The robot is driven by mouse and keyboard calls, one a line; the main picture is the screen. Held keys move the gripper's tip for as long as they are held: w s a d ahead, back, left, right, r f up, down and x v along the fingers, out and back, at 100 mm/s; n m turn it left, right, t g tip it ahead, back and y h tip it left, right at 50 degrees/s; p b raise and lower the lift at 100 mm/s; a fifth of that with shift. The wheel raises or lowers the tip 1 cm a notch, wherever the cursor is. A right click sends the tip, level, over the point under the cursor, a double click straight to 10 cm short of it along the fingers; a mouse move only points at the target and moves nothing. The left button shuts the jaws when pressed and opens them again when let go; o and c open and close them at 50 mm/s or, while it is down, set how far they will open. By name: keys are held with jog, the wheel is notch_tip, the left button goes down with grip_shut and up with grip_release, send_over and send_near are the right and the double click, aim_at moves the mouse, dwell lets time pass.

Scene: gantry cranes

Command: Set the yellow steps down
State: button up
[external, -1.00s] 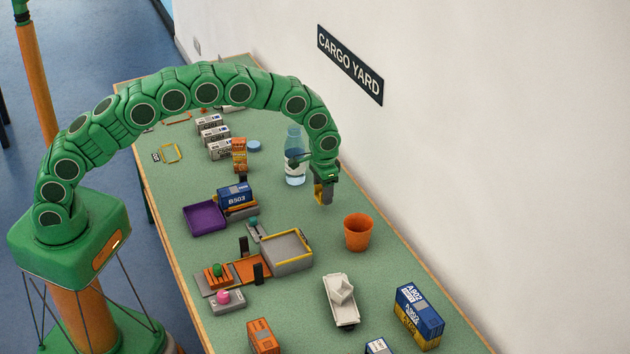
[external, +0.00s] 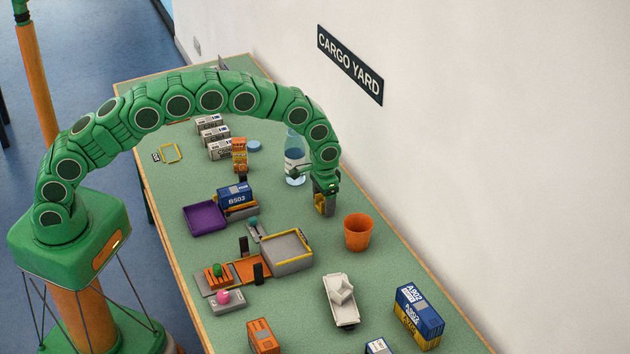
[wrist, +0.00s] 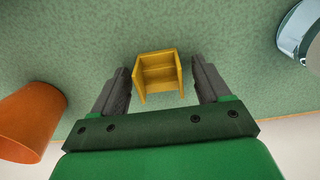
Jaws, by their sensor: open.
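The yellow steps (wrist: 158,72) are a small block with stepped treads and side walls, seen from above in the wrist view. They appear to stand on the green table top. My gripper (wrist: 160,82) is open, with one dark finger on each side of the steps and a visible gap to both. In the external view my gripper (external: 326,198) is low over the table between the bottle and the orange cup. A little yellow of the steps (external: 322,207) shows under it; the rest is hidden by the fingers.
An orange cup (external: 358,232) stands near, with a clear bottle (external: 295,160) behind. A grey tray with a yellow rim (external: 309,253), a purple tray (external: 205,230) and a blue box (external: 237,198) are to the left. Bare green table surrounds the gripper.

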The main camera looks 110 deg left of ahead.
notch_tip(320, 180, up, 12)
jog(key=shift+r, duration=0.15)
dwell(0.7)
jog(key=shift+d, duration=0.1)
jog(key=s+d+r+m, duration=0.25)
jog(key=d+r, duration=0.75)
jog(key=d, duration=0.5)
jog(key=s+d+r+m, duration=0.1)
jog(key=s+d+r, duration=0.3)
jog(key=s+d, duration=0.3)
jog(key=s+d+r+m, duration=0.2)
jog(key=s+d+r, duration=0.25)
jog(key=d, duration=0.55)
jog(key=s+d+m, duration=0.1)
jog(key=s+d, duration=0.3)
jog(key=s, duration=0.6)
jog(key=s+d+m+g, duration=0.1)
jog(key=s+d, duration=0.4)
jog(key=s, duration=0.5)
jog(key=s+d+m, duration=0.1)
jog(key=s+d, duration=0.3)
jog(key=s, duration=0.7)
jog(key=shift+d+f+g, duration=0.35)
jog(key=shift+f+g, duration=0.05)
jog(key=shift+m, duration=0.25)
